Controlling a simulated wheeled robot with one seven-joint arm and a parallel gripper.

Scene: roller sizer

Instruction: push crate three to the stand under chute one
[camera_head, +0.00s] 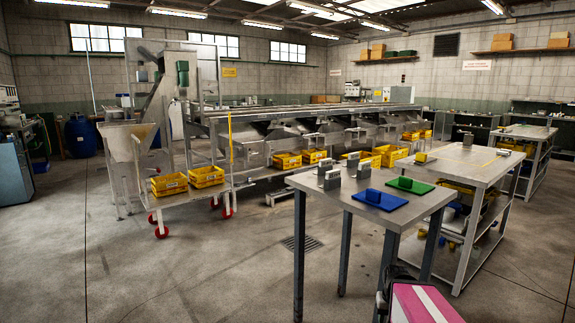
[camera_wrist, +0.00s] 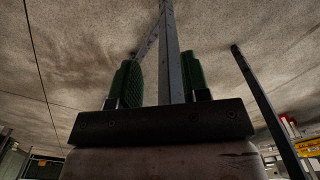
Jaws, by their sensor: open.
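Several yellow crates show in the head view; I cannot read their numbers, so I cannot tell which is crate three. Two yellow crates, a left one (camera_head: 168,184) and a right one (camera_head: 206,177), sit on a red-wheeled metal cart. More crates, such as a near one (camera_head: 287,161) and a middle one (camera_head: 314,156), stand in a row along the front of the sizer (camera_head: 300,118), below its chutes. My gripper (camera_wrist: 163,82) shows in the wrist view with its green-padded fingers apart. A grey metal bar shows between them; its distance is unclear. My gripper is not identifiable in the head view.
A metal table (camera_head: 300,182) with a blue board (camera_head: 380,200), a green board (camera_head: 410,185) and grey blocks stands in front. A longer workbench (camera_head: 476,165) is to its right. The left foreground floor is clear.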

